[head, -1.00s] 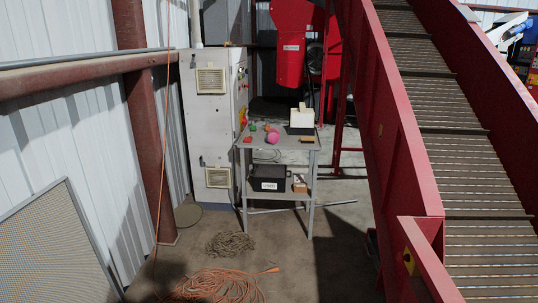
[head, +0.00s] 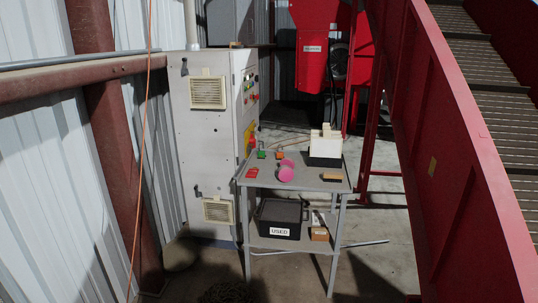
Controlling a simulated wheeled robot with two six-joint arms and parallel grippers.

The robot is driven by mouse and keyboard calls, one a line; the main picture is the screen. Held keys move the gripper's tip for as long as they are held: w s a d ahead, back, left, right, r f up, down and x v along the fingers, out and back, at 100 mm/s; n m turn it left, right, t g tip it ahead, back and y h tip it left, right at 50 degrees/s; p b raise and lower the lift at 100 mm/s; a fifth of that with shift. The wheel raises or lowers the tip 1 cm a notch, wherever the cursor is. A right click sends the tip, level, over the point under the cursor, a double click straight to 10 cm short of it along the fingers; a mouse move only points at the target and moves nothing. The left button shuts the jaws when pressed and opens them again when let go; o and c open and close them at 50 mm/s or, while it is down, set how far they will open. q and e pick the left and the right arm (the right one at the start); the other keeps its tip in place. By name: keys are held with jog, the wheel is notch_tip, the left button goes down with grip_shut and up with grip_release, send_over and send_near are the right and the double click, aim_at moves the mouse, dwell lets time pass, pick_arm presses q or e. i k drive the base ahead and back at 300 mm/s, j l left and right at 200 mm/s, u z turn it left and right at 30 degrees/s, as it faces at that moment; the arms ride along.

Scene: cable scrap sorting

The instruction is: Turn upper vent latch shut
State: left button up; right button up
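A tall light-grey electrical cabinet (head: 207,130) stands against the corrugated wall, left of centre. Its upper vent (head: 207,93) is a cream louvred square near the top of the front face. A small dark latch (head: 184,67) sits above and left of that vent. A similar dark latch (head: 198,192) sits above the lower vent (head: 218,211). The latches are too small to tell whether they are turned shut. Neither of my grippers shows in the head view.
A grey metal table (head: 300,180) stands right of the cabinet, with a pink roll (head: 286,171), small coloured items and a white-and-black box (head: 325,147) on top. A black bin marked USED (head: 279,219) is on its shelf. A red conveyor (head: 450,140) fills the right. An orange cable (head: 144,150) hangs at left.

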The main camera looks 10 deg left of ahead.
aim_at(184, 59)
jog(key=i+u, duration=0.3)
jog(key=i, duration=0.15)
jog(key=i+l+u, duration=0.15)
jog(key=i+u, duration=0.15)
jog(key=i, duration=0.15)
jog(key=i+l+u, duration=0.3)
jog(key=i, duration=0.15)
